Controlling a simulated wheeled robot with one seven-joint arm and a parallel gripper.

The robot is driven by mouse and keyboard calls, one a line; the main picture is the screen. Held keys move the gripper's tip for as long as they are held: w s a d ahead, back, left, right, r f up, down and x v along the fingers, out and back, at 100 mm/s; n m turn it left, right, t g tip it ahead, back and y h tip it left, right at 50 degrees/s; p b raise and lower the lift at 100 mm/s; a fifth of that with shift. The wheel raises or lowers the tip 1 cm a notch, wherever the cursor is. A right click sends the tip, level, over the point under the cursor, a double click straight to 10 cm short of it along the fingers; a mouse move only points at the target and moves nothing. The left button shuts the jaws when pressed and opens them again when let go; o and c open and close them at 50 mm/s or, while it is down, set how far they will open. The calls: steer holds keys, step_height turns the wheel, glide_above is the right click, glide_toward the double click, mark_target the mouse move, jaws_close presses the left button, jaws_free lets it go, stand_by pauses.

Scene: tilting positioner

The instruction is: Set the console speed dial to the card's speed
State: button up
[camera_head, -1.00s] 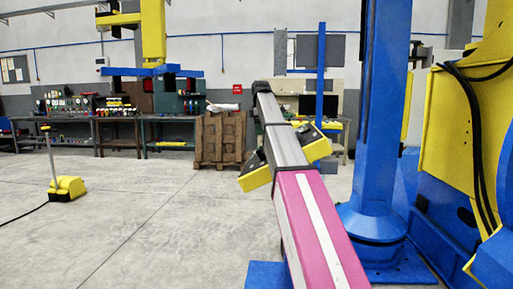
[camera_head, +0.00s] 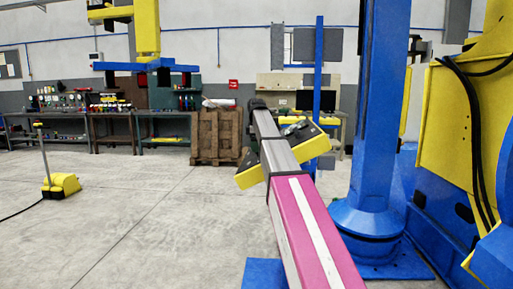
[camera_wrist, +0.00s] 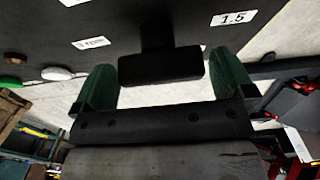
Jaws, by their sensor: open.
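In the wrist view the dark console panel (camera_wrist: 240,40) fills the top. A black bar-shaped knob (camera_wrist: 160,66) on a short stem stands out from it, apparently the dial. A white label reading "1.5" (camera_wrist: 233,18) is at upper right; another label (camera_wrist: 91,43), too blurred to read surely, is at left. My gripper (camera_wrist: 163,62) is open, its green fingers on either side of the knob with gaps showing. In the head view a yellow-and-black box (camera_head: 308,150), likely the console, is partly hidden by my arm; my gripper is not distinguishable there. I cannot identify the speed card.
In the head view a blue column (camera_head: 378,130) and yellow machine (camera_head: 455,160) stand close on the right. A yellow floor unit (camera_head: 61,186) is at left; the floor between is clear.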

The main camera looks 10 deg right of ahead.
steer(key=shift+f, duration=0.3)
steer(key=c, duration=0.7)
steer(key=shift+c, duration=0.2)
